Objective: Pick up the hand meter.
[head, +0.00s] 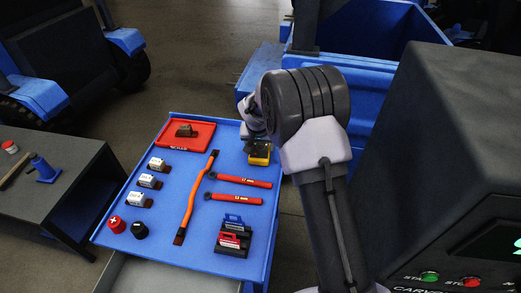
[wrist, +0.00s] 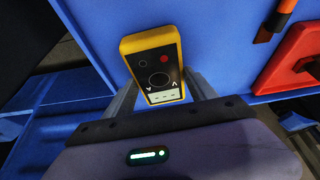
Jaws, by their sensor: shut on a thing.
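The hand meter (wrist: 155,65) is a yellow-cased device with a dark face, a round dial and a small light display. In the head view the hand meter (head: 259,155) is at the right far part of the blue table top, partly hidden by my gripper. My gripper (wrist: 165,95) is shut on the hand meter, with a finger on either side of its case in the wrist view. In the head view my gripper (head: 258,146) is mostly hidden behind my arm. I cannot tell whether the meter touches the table.
A dark machine (head: 440,150) stands close at right.

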